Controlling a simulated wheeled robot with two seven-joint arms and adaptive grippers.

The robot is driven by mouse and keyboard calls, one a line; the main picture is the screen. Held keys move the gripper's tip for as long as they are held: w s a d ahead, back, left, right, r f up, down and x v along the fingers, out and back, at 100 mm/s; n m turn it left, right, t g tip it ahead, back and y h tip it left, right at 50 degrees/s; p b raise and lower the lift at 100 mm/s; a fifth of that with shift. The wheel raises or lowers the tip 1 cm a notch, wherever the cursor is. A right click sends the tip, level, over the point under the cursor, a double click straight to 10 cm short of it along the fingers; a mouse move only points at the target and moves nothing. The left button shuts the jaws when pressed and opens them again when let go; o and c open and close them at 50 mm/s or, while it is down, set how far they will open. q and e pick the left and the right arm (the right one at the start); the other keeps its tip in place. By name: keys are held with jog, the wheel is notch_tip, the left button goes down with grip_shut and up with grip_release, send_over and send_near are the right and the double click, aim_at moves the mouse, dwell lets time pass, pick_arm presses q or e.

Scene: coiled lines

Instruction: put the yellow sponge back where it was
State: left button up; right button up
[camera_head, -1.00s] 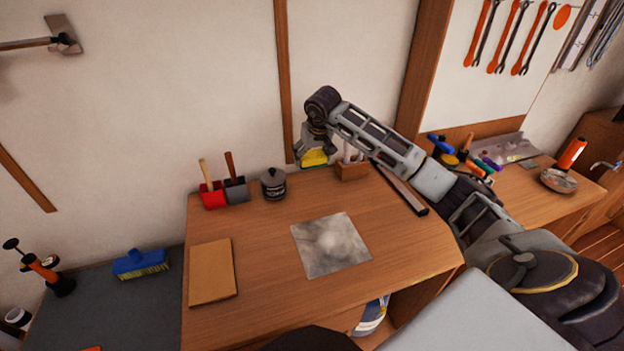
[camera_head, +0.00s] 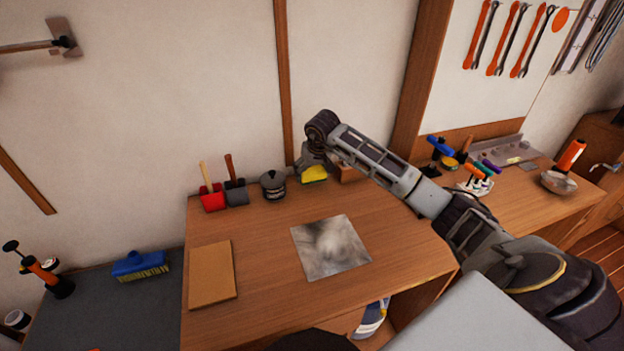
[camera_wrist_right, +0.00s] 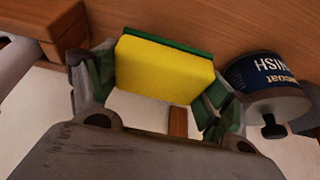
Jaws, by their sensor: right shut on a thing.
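The yellow sponge (camera_head: 314,174) with a green scouring side is at the back of the wooden bench, low over or on its top; I cannot tell whether it touches the wood. It also shows in the right wrist view (camera_wrist_right: 165,70). My right gripper (camera_wrist_right: 163,88) is shut on the sponge, with a finger at each end. In the head view the right gripper (camera_head: 311,168) is partly hidden by my arm. My left gripper is not in view.
A dark tin (camera_head: 273,186) stands left of the sponge, and a wooden block (camera_head: 349,174) stands close on its right. A grey patterned sheet (camera_head: 330,247) and a tan board (camera_head: 211,274) lie in front.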

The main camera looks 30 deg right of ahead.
aim_at(312, 178)
jog(key=shift+f, duration=1.65)
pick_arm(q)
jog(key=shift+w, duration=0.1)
pick_arm(e)
jog(key=shift+f, duration=0.1)
jog(key=o, duration=1)
jog(key=shift+c, duration=0.2)
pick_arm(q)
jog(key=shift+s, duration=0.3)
